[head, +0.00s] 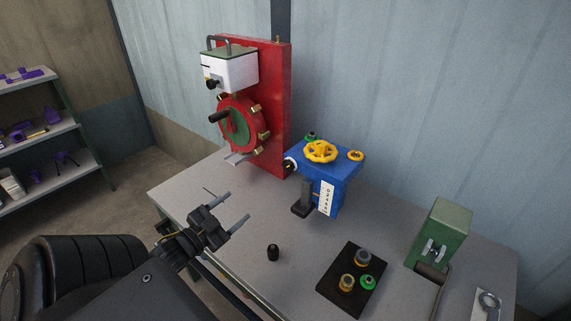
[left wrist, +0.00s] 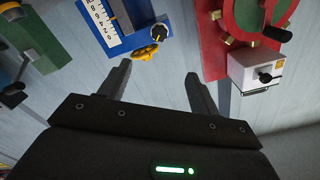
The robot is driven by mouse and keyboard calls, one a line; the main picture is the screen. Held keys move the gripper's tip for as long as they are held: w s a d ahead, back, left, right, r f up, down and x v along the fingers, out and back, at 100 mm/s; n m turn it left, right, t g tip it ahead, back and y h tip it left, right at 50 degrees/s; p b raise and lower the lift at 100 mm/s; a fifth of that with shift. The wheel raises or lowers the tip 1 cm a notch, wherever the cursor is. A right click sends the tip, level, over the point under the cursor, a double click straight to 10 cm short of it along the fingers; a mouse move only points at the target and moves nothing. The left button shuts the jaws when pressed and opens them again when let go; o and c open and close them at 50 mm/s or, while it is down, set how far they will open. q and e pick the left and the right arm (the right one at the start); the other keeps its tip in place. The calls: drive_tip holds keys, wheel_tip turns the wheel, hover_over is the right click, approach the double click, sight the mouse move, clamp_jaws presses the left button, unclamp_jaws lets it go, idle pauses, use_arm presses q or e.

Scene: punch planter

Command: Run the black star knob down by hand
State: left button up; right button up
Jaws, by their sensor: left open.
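No knob shows a clear star shape, so I cannot tell which is the black star knob. A round black knob (head: 289,164) sits on the left side of the blue fixture (head: 338,188); a dark knob (left wrist: 158,33) with a yellow mark also shows on the fixture in the left wrist view. A yellow handwheel (head: 320,151) is on the fixture's top. My left gripper (head: 238,207) is open and empty, left of the fixture and apart from it. Its two fingers (left wrist: 157,78) also show apart in the left wrist view. My right gripper is out of view.
A red panel (head: 278,105) with a white box and a wheel stands behind left. A small black cylinder (head: 273,253) stands on the grey table (head: 225,264). A black tray (head: 335,298) with small parts and a green device (head: 446,228) are at the right.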

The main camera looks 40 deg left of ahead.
sight(286, 168)
use_arm(q)
drive_tip(key=shift+w, duration=0.1)
drive_tip(key=w+n+b, duration=0.1)
drive_tip(key=w, duration=0.6)
drive_tip(key=w+n+b, duration=0.2)
drive_tip(key=w, duration=0.5)
drive_tip(key=w+n+b, duration=0.1)
drive_tip(key=w+b, duration=0.1)
drive_tip(key=w, duration=0.6)
drive_tip(key=shift+w+a, duration=0.1)
drive_tip(key=shift+a, duration=0.05)
drive_tip(key=c, duration=1)
